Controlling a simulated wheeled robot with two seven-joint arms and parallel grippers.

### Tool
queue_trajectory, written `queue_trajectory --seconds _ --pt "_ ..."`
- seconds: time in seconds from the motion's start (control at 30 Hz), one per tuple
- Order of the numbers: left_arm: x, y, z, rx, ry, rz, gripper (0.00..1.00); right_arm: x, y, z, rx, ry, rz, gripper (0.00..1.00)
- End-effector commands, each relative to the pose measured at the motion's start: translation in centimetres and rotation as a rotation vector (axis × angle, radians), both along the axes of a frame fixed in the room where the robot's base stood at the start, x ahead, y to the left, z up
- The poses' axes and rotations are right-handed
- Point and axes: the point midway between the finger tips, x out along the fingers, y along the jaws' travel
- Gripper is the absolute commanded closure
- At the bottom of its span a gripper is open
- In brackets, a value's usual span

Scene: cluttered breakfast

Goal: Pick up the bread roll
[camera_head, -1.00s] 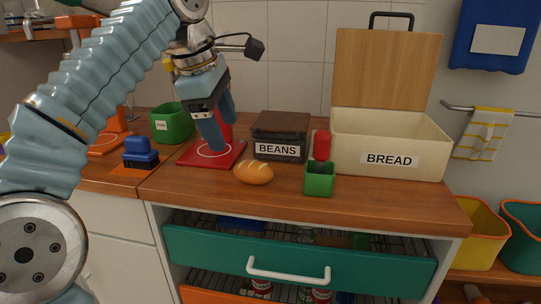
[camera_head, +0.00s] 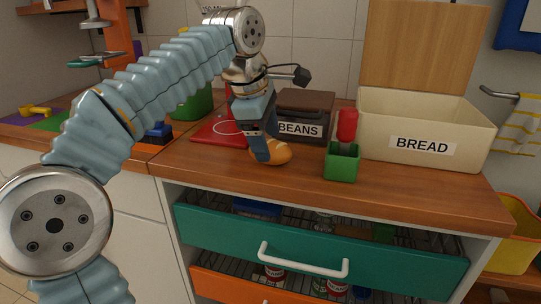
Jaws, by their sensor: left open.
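The orange-brown bread roll (camera_head: 272,154) lies on the wooden counter, left of the green holder and in front of the BEANS box. My left gripper (camera_head: 266,155) points down at it from above. Its blue fingers are open and overlap the roll, hiding part of it. I cannot tell whether the fingers touch the roll. My right gripper is not in view.
A cream BREAD bin (camera_head: 425,130) with its wooden lid up stands at the right. A green holder (camera_head: 341,163) with a red item and the dark BEANS box (camera_head: 300,130) are close by. A red board (camera_head: 212,133) lies behind left. The teal drawer (camera_head: 320,245) is partly open below.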

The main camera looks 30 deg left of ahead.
Motion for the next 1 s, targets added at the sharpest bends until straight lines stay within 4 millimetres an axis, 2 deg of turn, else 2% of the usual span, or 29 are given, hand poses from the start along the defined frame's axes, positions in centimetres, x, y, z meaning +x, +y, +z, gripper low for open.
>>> queue_trajectory --seconds 0.03,0.13,0.4,0.6,0.7,1.0 --pt "0.2 -0.1 -1.0 0.0 0.003 0.0 0.3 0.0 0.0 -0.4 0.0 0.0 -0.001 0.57" --pt "0.6 -0.1 -2.0 0.0 0.002 0.001 0.3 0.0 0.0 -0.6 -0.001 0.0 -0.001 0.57" --pt "0.7 -0.1 -2.2 0.0 0.0 0.001 0.3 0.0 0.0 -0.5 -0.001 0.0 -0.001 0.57" --pt "0.7 -0.1 -2.2 0.0 0.0 0.001 0.61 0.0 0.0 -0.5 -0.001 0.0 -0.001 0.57" --pt "0.7 -0.2 -2.2 0.0 0.0 0.001 0.73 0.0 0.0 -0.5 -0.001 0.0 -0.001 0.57" --pt "0.7 -0.2 -1.7 0.0 0.0 0.001 0.73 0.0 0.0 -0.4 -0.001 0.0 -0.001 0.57"
